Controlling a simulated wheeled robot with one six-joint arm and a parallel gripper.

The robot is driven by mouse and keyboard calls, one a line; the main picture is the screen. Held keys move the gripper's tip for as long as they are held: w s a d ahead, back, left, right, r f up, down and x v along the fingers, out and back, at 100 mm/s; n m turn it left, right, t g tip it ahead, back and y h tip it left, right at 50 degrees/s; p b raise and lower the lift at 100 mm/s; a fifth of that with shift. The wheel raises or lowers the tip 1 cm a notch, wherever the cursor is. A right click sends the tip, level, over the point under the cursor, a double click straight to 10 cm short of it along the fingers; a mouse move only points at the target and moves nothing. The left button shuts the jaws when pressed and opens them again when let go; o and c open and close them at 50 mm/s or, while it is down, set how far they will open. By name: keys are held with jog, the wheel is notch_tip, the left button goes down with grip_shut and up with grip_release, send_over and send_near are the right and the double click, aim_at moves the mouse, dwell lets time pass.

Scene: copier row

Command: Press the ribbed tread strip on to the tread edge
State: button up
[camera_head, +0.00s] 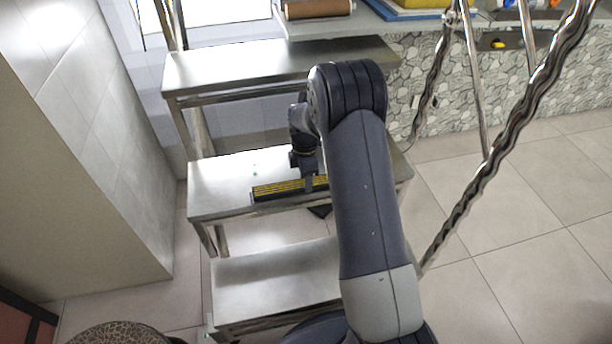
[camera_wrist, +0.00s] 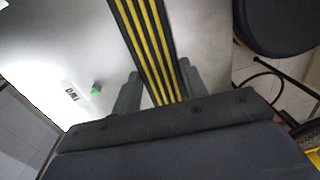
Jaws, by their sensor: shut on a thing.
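The ribbed tread strip (camera_head: 275,191) is black with yellow ribs and lies lengthwise along the front edge of the middle metal step (camera_head: 222,186). My gripper (camera_head: 309,184) is shut on the strip near its right part, coming from above. In the wrist view, the strip (camera_wrist: 150,40) runs up between the two fingers of my gripper (camera_wrist: 158,92), one on each side. The step surface (camera_wrist: 65,40) shows beside it. My arm hides the right end of the strip and the step's right front edge. I cannot tell whether the strip touches the edge.
The top step (camera_head: 250,66) is above and behind, and the lower step (camera_head: 270,287) is in front. A twisted metal rail (camera_head: 480,180) stands at the right. A pale wall block (camera_head: 80,180) is close at the left. A spotted round seat (camera_head: 120,334) is at bottom left.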

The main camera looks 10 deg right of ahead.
jog(key=shift+f, duration=0.5)
dwell(0.5)
jog(key=o, duration=1)
jog(key=r, duration=0.3)
jog(key=r+p, duration=0.1)
jog(key=r, duration=0.3)
jog(key=w+r+p, duration=0.1)
jog(key=r, duration=0.3)
jog(key=shift+f, duration=0.15)
jog(key=f, duration=0.3)
jog(key=f+b, duration=0.1)
jog(key=f, duration=0.3)
jog(key=s+f+b, duration=0.1)
jog(key=f, duration=0.2)
jog(key=shift+f, duration=0.3)
jog(key=shift+r, duration=0.2)
